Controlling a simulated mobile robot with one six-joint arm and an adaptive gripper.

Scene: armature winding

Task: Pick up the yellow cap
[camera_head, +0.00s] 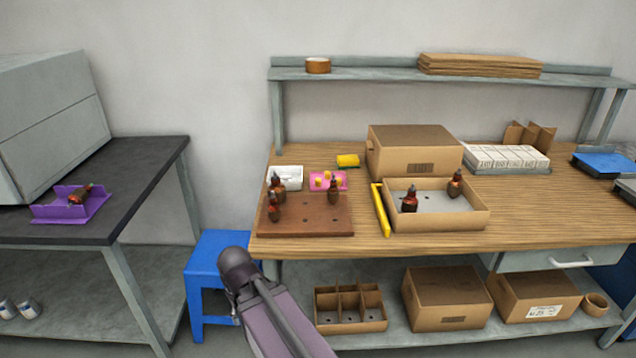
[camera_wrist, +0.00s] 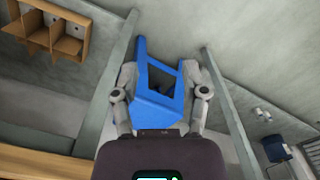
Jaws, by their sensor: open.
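Several small yellow caps (camera_head: 319,182) sit in a pink tray (camera_head: 341,184) on the wooden workbench, behind a brown board. They are too small to tell apart clearly, and none shows in the wrist view. My gripper (camera_wrist: 160,88) is open in the wrist view, with its two grey fingers spread apart. Nothing is held between them; the blue stool (camera_wrist: 152,115) shows behind the gap. In the head view my arm reaches up from the bottom, in front of the bench and left of its middle, and the gripper's fingers cannot be made out.
The brown board (camera_head: 320,220) holds several dark red armatures. A yellow bar (camera_head: 381,209) lies beside an open carton (camera_head: 440,222) holding two armatures. A shelf (camera_head: 380,75) spans the bench's back.

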